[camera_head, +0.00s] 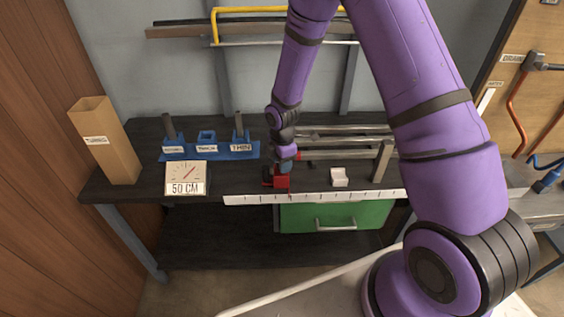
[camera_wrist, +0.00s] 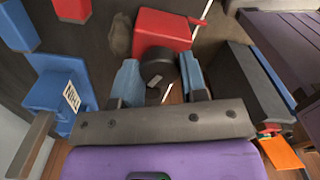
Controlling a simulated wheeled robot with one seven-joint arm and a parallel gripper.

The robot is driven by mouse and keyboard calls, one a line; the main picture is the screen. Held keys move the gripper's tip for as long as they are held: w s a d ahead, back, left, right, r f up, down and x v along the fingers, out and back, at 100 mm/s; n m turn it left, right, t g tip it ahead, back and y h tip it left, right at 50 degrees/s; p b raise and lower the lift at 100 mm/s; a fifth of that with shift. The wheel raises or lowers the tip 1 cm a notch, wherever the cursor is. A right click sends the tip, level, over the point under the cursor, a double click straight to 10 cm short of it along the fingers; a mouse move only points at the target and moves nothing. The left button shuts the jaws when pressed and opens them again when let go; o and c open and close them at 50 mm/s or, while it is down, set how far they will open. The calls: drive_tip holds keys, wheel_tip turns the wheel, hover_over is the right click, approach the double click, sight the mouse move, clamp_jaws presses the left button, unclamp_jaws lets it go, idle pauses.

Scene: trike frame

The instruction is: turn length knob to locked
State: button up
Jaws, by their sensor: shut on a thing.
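The length knob (camera_wrist: 157,68) is a dark round knob with a pale mark, on a red block (camera_wrist: 165,32) in the wrist view. The red block also shows in the head view (camera_head: 275,181), at the front of the dark bench behind the white scale. My gripper (camera_wrist: 160,82) has its two blue fingers on either side of the knob and is shut on it. In the head view, my gripper (camera_head: 285,165) comes down onto the red block from above and hides the knob. I cannot read which position the pale mark points to.
A white scale (camera_head: 315,197) runs along the bench's front edge. A dial sign reading 50 CM (camera_head: 186,178) stands left. Metal bars (camera_head: 345,141) and a small white block (camera_head: 339,176) lie right.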

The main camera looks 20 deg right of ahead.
drive_tip(key=m, duration=0.4)
drive_tip(key=shift+m, duration=0.3)
drive_tip(key=m, duration=0.4)
drive_tip(key=shift+m, duration=0.3)
drive_tip(key=m, duration=0.3)
drive_tip(key=shift+m, duration=0.3)
drive_tip(key=m, duration=0.4)
drive_tip(key=shift+m, duration=0.3)
drive_tip(key=m, duration=0.3)
drive_tip(key=shift+m, duration=0.3)
drive_tip(key=m, duration=0.3)
drive_tip(key=shift+m, duration=0.3)
drive_tip(key=m, duration=0.7)
